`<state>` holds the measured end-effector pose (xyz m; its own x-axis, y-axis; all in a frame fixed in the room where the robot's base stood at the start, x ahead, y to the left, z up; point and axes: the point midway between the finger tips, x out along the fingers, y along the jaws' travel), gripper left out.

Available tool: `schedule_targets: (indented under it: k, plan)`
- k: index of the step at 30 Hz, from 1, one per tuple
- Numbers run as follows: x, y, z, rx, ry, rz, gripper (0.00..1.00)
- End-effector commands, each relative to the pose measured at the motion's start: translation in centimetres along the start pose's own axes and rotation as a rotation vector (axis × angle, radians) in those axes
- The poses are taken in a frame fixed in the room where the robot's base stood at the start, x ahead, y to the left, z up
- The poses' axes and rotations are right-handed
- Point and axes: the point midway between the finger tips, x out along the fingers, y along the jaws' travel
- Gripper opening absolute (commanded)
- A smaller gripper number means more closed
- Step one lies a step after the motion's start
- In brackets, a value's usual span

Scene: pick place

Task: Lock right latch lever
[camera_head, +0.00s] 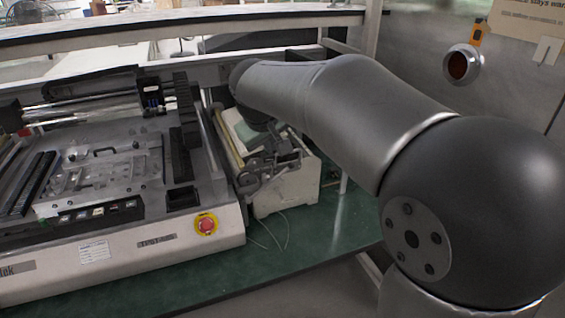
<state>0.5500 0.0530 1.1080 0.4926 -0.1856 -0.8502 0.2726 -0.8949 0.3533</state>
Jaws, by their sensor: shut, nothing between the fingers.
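A grey metal fixture plate (100,178) lies on the bed of the white bench machine at left. Small dark handle-like parts (103,150) stand on it; I cannot tell which of them, if any, is the right latch lever. My arm reaches in from the right, and its end bends down over the small white device right of the machine. My gripper (246,182) shows as a dark linkage below the arm's end, with its fingers toward the left, shut and empty. It is well right of the plate. Whether it touches the white device is unclear.
A red emergency stop button (206,224) sits on the machine's front right corner. A black upright block (186,115) stands between the plate and my gripper. The white device (290,190) stands on the green table (325,235). Thin cables lie in front of it.

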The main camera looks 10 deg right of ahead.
Motion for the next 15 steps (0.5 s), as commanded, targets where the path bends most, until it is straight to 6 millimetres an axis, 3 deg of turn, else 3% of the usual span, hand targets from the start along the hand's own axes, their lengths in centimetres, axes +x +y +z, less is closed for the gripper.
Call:
schedule_targets:
  k: [8,15]
  plan:
    - [0.1,0.0,0.1,0.001,-0.001,-0.001,0.0]
    - [3.0,0.0,0.1,0.001,-0.005,-0.001,0.0]
